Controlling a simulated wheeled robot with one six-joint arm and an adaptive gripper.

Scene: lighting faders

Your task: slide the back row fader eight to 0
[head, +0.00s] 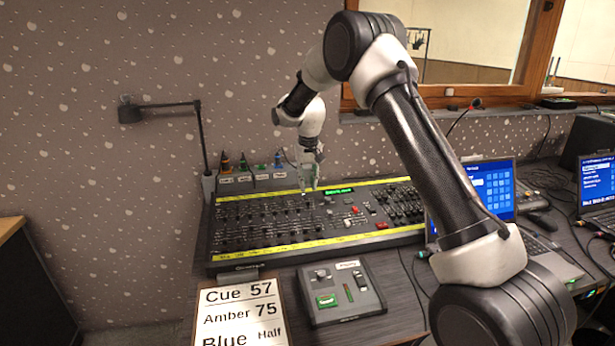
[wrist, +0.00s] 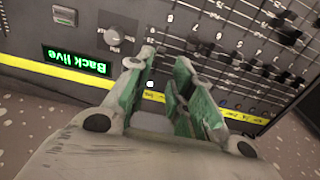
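The lighting console (head: 270,252) is a dark sloping desk with rows of faders and yellow label strips. In the head view my gripper (head: 309,188) points down over its back edge, just left of the green display (head: 338,191). In the wrist view the desk appears upside down. My gripper (wrist: 165,60) has its green-padded fingers apart, with nothing seen between them. The back row faders (wrist: 240,62) lie right of the fingertips, with dark caps and small numbers. The 8 mark (wrist: 171,18) is just beyond the fingers. Which cap is fader eight, and its exact setting, I cannot tell.
The display (wrist: 76,60) reads "Back live", beside a round knob (wrist: 115,37). A cue card (head: 240,312) and a small control box (head: 340,292) sit in front of the console. A lamp (head: 160,107) stands at left; a laptop (head: 492,190) is at right.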

